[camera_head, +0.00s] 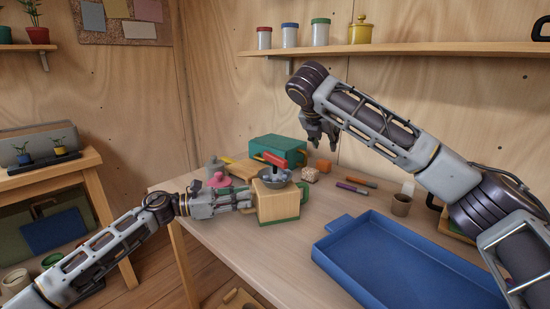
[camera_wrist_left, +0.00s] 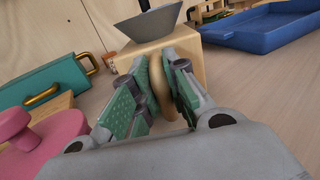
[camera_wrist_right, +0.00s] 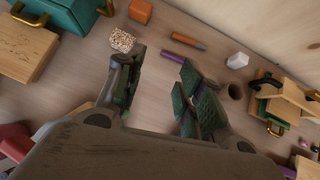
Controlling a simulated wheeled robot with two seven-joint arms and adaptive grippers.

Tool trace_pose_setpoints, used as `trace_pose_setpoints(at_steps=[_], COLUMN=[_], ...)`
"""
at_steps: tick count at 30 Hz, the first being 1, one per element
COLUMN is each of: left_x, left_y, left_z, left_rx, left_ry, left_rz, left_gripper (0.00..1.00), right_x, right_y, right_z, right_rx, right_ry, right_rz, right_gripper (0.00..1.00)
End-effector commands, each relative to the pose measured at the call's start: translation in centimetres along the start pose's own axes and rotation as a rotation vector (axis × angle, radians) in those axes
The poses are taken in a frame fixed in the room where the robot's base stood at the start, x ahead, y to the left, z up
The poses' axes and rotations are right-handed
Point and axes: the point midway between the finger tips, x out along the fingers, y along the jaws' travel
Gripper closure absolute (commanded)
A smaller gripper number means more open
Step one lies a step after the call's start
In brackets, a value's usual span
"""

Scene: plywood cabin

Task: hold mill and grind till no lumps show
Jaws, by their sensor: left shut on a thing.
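The mill (camera_head: 278,206) is a light wooden box with a green base, upright near the table's front left edge. Its grey hopper (camera_head: 290,181) shows greyish lumps (camera_head: 276,175) inside. A red bar (camera_head: 276,161), seemingly the crank, stands above the hopper. My left gripper (camera_head: 252,201) is shut on the mill's rounded wooden side grip, which shows between its fingers in the left wrist view (camera_wrist_left: 158,82). My right gripper (camera_head: 322,143) is open and empty in the air, behind and right of the crank; the right wrist view shows its fingers apart (camera_wrist_right: 158,85).
A blue tray (camera_head: 335,253) fills the table's right front. A teal box (camera_head: 277,147) and a pink knobbed thing (camera_head: 219,181) stand behind and left of the mill.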

Motion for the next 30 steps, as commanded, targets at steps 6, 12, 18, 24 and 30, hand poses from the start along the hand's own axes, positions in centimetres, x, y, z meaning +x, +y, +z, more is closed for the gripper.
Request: trace_pose_setpoints(at_steps=[6,12,18,24,30], left_x=[0.0,0.0,0.0,0.0,0.0], left_y=[0.0,0.0,0.0,0.0,0.0], left_z=[0.0,0.0,0.0,0.0,0.0], left_rx=[0.000,0.000,0.000,0.000,0.000], left_ry=[0.000,0.000,0.000,0.000,0.000], left_rz=[0.001,0.001,0.001,0.000,0.000], left_gripper=[1.00,1.00,1.00,1.00,1.00], right_x=[1.7,2.9,3.8,4.4,4.6], right_y=[-3.7,-6.5,-9.0,-11.0,-12.5], right_z=[1.1,1.6,2.0,2.0,1.6], right_rx=[0.023,0.034,0.038,0.026,-0.004], right_ry=[-0.005,-0.011,-0.021,-0.033,-0.049], right_rz=[-0.022,-0.023,-0.010,0.021,0.070], right_gripper=[0.62,0.62,0.62,0.62,0.62])
